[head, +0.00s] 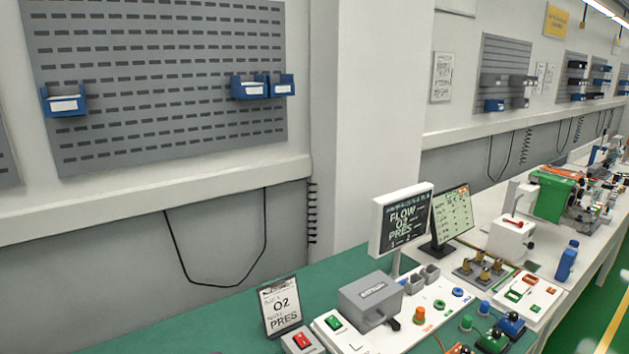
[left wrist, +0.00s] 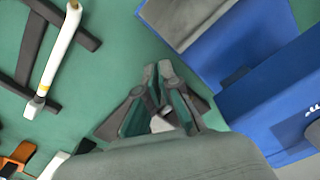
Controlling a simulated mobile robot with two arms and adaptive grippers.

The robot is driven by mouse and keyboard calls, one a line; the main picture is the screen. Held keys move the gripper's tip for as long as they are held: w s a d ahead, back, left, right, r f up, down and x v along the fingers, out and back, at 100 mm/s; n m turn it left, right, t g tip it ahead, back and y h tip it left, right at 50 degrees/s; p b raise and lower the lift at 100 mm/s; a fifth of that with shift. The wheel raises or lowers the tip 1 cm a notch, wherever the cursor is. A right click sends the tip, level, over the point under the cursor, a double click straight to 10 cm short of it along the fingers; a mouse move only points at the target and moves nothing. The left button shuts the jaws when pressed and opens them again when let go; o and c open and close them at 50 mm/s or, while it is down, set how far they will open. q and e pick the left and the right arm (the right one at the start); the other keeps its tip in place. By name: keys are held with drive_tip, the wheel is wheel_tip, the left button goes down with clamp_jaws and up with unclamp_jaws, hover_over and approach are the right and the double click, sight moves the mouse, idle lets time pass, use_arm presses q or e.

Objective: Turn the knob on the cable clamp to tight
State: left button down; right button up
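I cannot tell for sure which thing is the cable clamp. In the head view a grey box with a label (head: 370,298) stands on the bench, with a small dark knob (head: 394,324) at its front right; what it is set to is too small to read. My left gripper (left wrist: 158,70) shows only in the left wrist view. Its fingertips are close together with nothing seen between them, above a green surface. No knob is seen at its tips. My right gripper is in neither view.
A screen on a post (head: 401,222) and a tablet (head: 452,214) stand behind the panel, and an O2 sign (head: 281,306) stands left. Coloured buttons and sockets crowd the front. In the left wrist view, blue bins (left wrist: 262,85) lie right and a white-handled tool (left wrist: 60,50) lies left.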

use_arm(q)
drive_tip(key=shift+a+r+p, duration=0.2)
drive_tip(key=shift+p, duration=0.2)
wheel_tip(320, 180, up, 4)
drive_tip(key=p, duration=0.4)
drive_tip(key=shift+s+f, duration=0.15)
drive_tip(key=shift+f, duration=0.05)
wheel_tip(320, 180, up, 2)
drive_tip(key=shift+p, duration=0.4)
